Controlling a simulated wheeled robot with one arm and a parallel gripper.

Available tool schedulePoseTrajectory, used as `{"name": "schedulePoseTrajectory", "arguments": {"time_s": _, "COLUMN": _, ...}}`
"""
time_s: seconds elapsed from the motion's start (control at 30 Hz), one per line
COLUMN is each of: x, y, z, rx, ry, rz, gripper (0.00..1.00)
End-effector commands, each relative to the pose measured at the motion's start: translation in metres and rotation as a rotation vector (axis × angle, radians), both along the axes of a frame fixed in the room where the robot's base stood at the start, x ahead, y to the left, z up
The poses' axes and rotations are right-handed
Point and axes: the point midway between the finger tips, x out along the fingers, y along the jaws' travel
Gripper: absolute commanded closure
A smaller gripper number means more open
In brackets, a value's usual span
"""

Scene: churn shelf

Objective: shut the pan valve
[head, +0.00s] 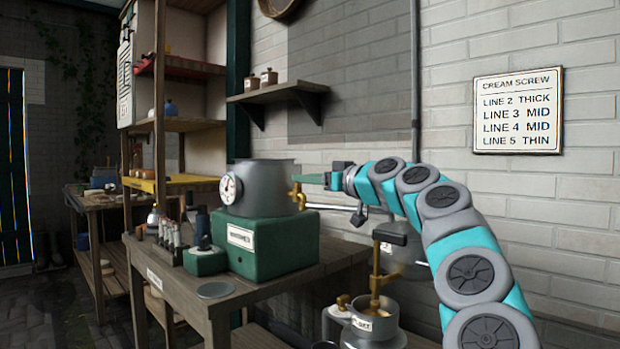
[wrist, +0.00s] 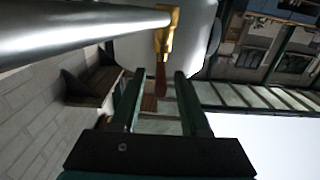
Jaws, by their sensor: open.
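The metal pan (head: 265,190) sits on a green base on the wooden bench, with a round dial on its left side. The brass pan valve (head: 297,197) sticks out of its right side. In the wrist view the brass valve body (wrist: 168,35) joins a silver pipe, and its reddish-brown handle (wrist: 161,80) points toward my gripper. My gripper (head: 308,179) is at the valve from the right. In the wrist view my gripper (wrist: 160,76) is open, with the handle's end between the two green fingertips. I see a gap on both sides of the handle.
The green base (head: 265,248) stands on the bench (head: 240,296) beside a small green block and a rack of tubes. A metal can with a brass tap (head: 374,322) stands below my arm. A wall sign (head: 518,110) lists cream screw settings. A small shelf (head: 278,93) is above.

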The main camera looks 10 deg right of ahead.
Motion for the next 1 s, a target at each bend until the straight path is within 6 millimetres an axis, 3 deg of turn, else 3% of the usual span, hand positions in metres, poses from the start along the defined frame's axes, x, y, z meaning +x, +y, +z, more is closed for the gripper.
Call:
{"name": "schedulePoseTrajectory", "arguments": {"time_s": 0.23, "x": 0.0003, "y": 0.0002, "z": -0.0004, "rx": 0.000, "ry": 0.000, "rz": 0.000, "gripper": 0.57}}
{"name": "schedulePoseTrajectory", "arguments": {"time_s": 0.6, "x": 0.0004, "y": 0.0003, "z": -0.0005, "rx": 0.001, "ry": 0.001, "rz": 0.000, "gripper": 0.99}}
{"name": "schedulePoseTrajectory", "arguments": {"time_s": 1.0, "x": 0.0003, "y": 0.0002, "z": -0.0005, "rx": 0.001, "ry": 0.001, "rz": 0.000, "gripper": 1.00}}
